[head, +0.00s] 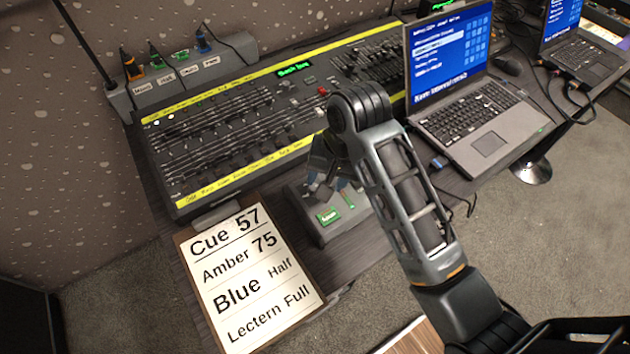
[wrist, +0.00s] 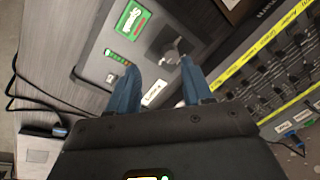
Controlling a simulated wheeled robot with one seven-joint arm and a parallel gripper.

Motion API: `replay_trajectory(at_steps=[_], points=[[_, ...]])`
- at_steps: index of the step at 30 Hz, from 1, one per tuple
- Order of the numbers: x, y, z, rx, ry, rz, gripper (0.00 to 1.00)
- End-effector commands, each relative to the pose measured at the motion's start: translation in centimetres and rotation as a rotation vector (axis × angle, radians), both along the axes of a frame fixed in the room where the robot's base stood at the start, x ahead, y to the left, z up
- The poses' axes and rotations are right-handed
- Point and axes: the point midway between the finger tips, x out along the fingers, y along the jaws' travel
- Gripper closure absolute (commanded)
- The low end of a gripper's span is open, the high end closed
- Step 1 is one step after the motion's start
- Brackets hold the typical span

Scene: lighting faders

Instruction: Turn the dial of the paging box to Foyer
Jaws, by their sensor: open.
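The paging box (head: 330,232) is a grey box on the table in front of the lighting desk, with a lit green display (head: 329,215). My gripper (head: 322,182) is over it and hides its dial in the head view. A white label (wrist: 153,93) lies between the fingers. The dial's setting is not readable.
The lighting desk (head: 240,148) with many faders stands behind the box. A laptop (head: 478,130) is to the right. A clipboard sheet (head: 252,280) with cue notes lies at front left. Dark cables run beside the box.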

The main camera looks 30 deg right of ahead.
Motion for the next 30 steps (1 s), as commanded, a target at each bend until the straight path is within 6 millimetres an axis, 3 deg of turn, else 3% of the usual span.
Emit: replay_trajectory(at_steps=[3, 8, 24, 30], points=[[1.4, 0.2, 2.0, 0.020, 0.055, -0.024, 0.50], [1.8, 0.4, 2.9, 0.030, 0.093, -0.040, 0.50], [2.4, 1.1, -3.8, 0.030, 0.096, -0.040, 0.50], [2.5, 1.1, -4.7, 0.030, 0.094, -0.040, 0.50]])
